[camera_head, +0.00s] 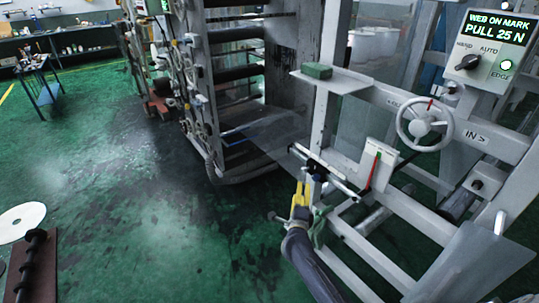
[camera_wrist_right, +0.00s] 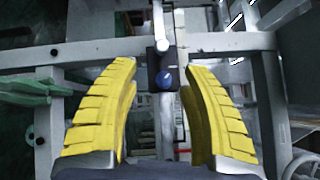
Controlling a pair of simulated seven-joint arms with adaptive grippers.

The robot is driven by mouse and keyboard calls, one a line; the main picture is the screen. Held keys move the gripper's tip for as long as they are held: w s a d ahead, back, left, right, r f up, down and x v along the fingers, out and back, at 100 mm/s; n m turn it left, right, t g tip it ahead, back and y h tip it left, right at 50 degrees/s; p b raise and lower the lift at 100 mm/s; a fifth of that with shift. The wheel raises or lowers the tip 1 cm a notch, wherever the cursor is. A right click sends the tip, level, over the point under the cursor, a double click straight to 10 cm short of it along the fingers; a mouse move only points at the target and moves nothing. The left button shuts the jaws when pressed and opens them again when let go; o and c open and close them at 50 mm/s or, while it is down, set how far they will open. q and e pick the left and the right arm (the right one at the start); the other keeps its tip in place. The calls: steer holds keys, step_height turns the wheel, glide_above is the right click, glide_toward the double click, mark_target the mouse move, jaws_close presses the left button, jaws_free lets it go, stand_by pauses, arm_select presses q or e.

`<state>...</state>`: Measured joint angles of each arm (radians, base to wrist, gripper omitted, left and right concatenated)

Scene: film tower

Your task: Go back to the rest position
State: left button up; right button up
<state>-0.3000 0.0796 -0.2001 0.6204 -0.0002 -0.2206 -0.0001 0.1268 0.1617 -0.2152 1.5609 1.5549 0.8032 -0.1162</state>
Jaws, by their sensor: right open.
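My right gripper (camera_head: 301,196), with yellow padded fingers, is near the front of the grey machine frame. In the right wrist view the right gripper (camera_wrist_right: 160,105) is open, with nothing between its fingers. A blue-ended rod or knob (camera_wrist_right: 166,78) lies beyond the gap between the fingertips; I cannot tell whether they touch it. A grey handwheel (camera_head: 425,123) with a red mark is mounted on the frame to the right. My left gripper does not show.
A control panel (camera_head: 488,50) reads "WEB ON MARK PULL 25 N". A green block (camera_head: 317,71) sits on a small shelf. A white disc (camera_head: 21,222) is at lower left. The green floor (camera_head: 150,210) is mostly clear.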

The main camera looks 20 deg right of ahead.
steer(key=a+f+n+y, duration=0.4)
steer(key=f+n, duration=0.3)
steer(key=a+f+n+y, duration=0.3)
steer(key=a+f+n, duration=0.1)
steer(key=f+n, duration=0.3)
steer(key=s+a+f+n+g+y, duration=0.1)
steer(key=s+f+n+g, duration=0.25)
steer(key=s+f, duration=0.55)
steer(key=s+a+f+n+g+y, duration=0.15)
steer(key=s+f+n, duration=0.4)
steer(key=f, duration=0.75)
steer(key=s+d+f+n+g, duration=0.1)
steer(key=s+f+n+g, duration=0.15)
steer(key=s+f, duration=0.7)
steer(key=s+f+n+g, duration=0.25)
steer(key=s+f, duration=0.35)
steer(key=s, duration=0.6)
steer(key=s+f+g, duration=0.2)
steer(key=s+f, duration=0.1)
steer(key=s, duration=1)
steer(key=s+d+f+n+g+h, duration=0.1)
steer(key=s+f+g, duration=0.1)
steer(key=s, duration=1.1)
steer(key=shift+s+f+g, duration=0.35)
steer(key=shift+f+g, duration=0.05)
steer(key=shift+g, duration=0.2)
